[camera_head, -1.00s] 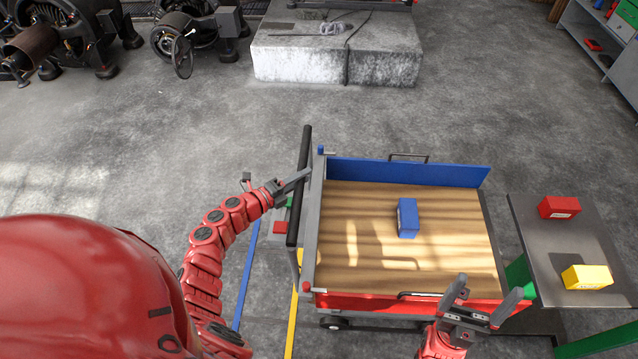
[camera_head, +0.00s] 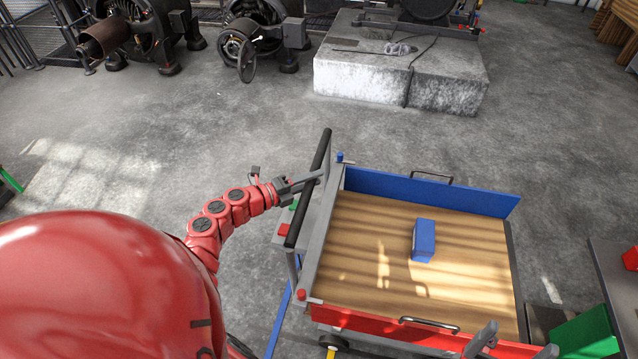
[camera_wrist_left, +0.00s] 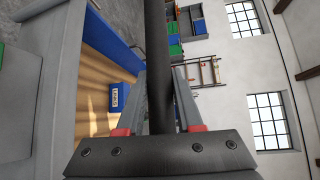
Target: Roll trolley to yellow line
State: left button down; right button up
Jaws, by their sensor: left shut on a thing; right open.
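The trolley (camera_head: 335,235) has a wooden deck, a blue far side, a red near side and a black push bar (camera_head: 308,190) at its left end. My left gripper (camera_head: 316,178) is shut on this bar. In the left wrist view the bar (camera_wrist_left: 158,60) runs between the fingers. A blue box (camera_head: 424,240) lies on the deck. My right gripper (camera_head: 515,343) is open at the near right corner of the trolley, partly cut off by the frame.
A blue floor line (camera_head: 278,325) runs left of the trolley. A metal side table (camera_head: 612,270) with a red box (camera_head: 631,258) stands to the right, apart from the trolley. A concrete block (camera_head: 400,75) and dynamos (camera_head: 255,40) stand at the back.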

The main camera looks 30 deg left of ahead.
pick_arm(q)
jog(key=shift+s+a, duration=0.1)
jog(key=shift+a, duration=0.2)
jog(key=shift+d, duration=0.15)
jog(key=c, duration=0.6)
grip_release()
jog(key=b+v, duration=0.2)
jog(key=v, duration=1.5)
jog(key=shift+s+f, duration=0.1)
jog(key=shift+s, duration=0.05)
